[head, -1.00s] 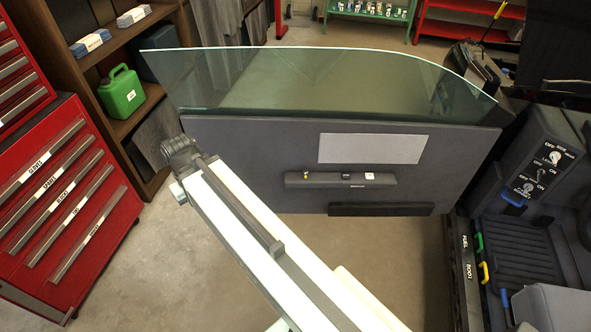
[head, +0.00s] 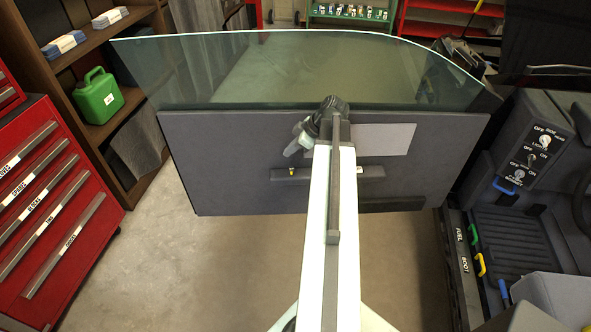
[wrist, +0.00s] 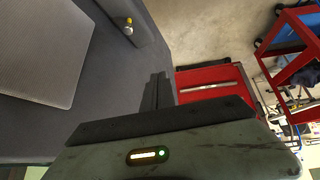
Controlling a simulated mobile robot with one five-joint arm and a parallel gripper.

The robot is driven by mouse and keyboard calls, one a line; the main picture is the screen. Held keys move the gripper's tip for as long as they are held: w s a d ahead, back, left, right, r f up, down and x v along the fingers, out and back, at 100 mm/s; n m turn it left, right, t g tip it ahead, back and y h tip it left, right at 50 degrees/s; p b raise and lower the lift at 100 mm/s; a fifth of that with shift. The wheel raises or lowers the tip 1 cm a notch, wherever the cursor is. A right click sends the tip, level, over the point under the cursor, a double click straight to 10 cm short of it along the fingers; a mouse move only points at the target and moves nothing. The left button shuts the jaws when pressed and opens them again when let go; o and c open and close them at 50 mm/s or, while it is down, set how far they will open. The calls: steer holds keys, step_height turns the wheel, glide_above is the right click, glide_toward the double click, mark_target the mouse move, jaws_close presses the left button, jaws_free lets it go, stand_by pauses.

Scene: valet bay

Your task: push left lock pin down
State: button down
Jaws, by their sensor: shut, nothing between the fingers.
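A small yellow-topped knob (head: 291,172), seemingly a lock pin, sits near the left end of the dark ledge (head: 370,172) on the grey door panel (head: 230,160). It also shows, pale with a yellow top, in the wrist view (wrist: 128,27). I cannot tell whether it is raised or pressed. My gripper (head: 292,150) is shut and empty, in front of the panel and above the knob in the head picture. In the wrist view my gripper (wrist: 158,80) is apart from the knob. My arm hides the ledge's middle and anything there.
A glass pane (head: 300,70) rises from the panel's top edge. A light grey rectangle (head: 385,139) is on the panel. A red drawer cabinet (head: 50,190) stands left, and a dark console with switches (head: 535,150) stands right. The floor before the panel is clear.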

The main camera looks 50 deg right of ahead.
steer(key=s+d+t, duration=0.1)
steer(key=s+d, duration=0.2)
steer(key=d, duration=0.3)
steer(key=shift+s+r+n+h, duration=0.15)
steer(key=shift+s+n+h, duration=0.15)
steer(key=shift+s+n, duration=0.1)
steer(key=shift+w, duration=0.1)
steer(key=b, duration=1.2)
glide_above(295, 176)
step_height(295, 176, down, 11)
steer(key=shift+w+a+f, duration=0.1)
steer(key=shift+a+f, duration=0.05)
steer(key=shift+f, duration=0.3)
steer(key=shift+d+r, duration=0.1)
steer(key=shift+d, duration=0.1)
